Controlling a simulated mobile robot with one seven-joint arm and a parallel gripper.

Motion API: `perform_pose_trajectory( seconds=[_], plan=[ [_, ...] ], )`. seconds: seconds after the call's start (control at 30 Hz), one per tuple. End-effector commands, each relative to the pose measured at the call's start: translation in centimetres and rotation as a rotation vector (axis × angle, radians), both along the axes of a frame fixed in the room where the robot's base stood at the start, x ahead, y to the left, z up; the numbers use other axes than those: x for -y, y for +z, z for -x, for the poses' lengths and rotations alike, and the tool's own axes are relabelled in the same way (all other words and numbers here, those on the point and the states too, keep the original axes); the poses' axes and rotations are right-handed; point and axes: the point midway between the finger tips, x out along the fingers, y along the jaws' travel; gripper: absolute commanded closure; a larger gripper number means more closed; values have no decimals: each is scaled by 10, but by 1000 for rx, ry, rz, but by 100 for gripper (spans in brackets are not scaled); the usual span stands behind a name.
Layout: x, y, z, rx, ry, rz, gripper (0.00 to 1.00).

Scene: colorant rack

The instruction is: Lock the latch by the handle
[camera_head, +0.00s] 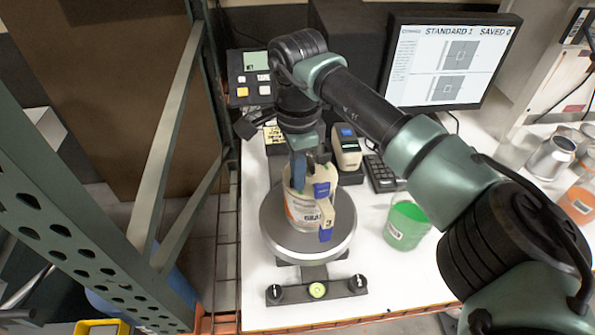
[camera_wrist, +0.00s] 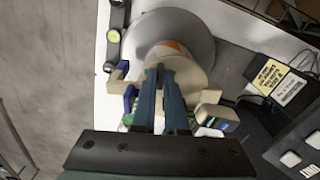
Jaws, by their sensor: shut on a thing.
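A pale container (camera_head: 300,213) with a printed label stands on a round grey plate (camera_head: 340,243). A beige clamp-like latch (camera_head: 322,198) with blue parts sits at its top and right side, with a beige piece marked 3 hanging down. My gripper (camera_head: 299,172) reaches down from above, its blue fingers at the container's top. In the wrist view my gripper (camera_wrist: 164,72) has its fingers close together on the beige latch handle. The container (camera_wrist: 190,66) shows behind them. Beige latch arms with blue ends (camera_wrist: 121,82) stick out beside the fingers. The fingers hide much of the handle.
A green cup (camera_head: 406,224) stands right of the plate. Behind are a small device (camera_head: 347,150), a keypad (camera_head: 383,174) and a monitor (camera_head: 450,60). Jars (camera_head: 551,157) stand at far right. A green metal rack (camera_head: 75,215) rises at left.

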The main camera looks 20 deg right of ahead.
Motion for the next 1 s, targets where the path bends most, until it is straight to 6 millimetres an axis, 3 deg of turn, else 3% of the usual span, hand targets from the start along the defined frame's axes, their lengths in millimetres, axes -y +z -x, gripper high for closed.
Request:
perform_pose_trajectory(
  seconds=[0.57,1.0],
  plan=[
    [1,0,0,0,-125,2,100],
    [1,-1,0,1,-489,2,100]
  ],
)
